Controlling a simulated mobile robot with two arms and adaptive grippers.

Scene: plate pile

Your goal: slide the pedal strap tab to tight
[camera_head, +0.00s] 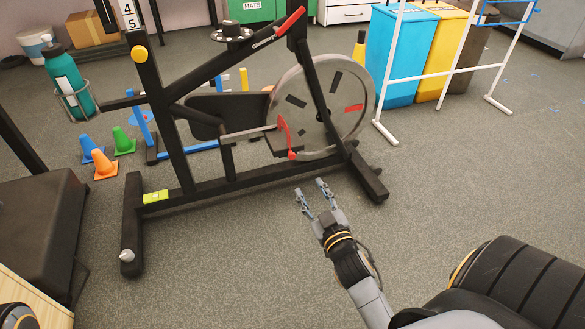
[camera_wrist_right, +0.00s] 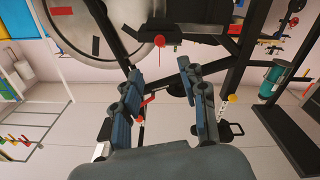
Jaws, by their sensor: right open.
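The exercise bike (camera_head: 230,115) stands on the floor with its flywheel at right. Its dark pedal (camera_head: 276,144) carries a red strap (camera_head: 284,132) over the top. A small red tab (camera_head: 292,155) sits at the strap's lower end. My right gripper (camera_head: 309,188) is open and empty, below and slightly right of the tab and apart from it. In the right wrist view, the open fingers of my right gripper (camera_wrist_right: 160,69) frame a gap, with the red tab (camera_wrist_right: 160,40) beyond it. I cannot read the strap's tightness.
The bike's front foot (camera_head: 367,178) is close to the right gripper. A white frame (camera_head: 388,132) and bins, including a blue one (camera_head: 400,60), stand at the back right. Small cones (camera_head: 105,165) are at left. The floor (camera_head: 230,260) in front of the bike is clear.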

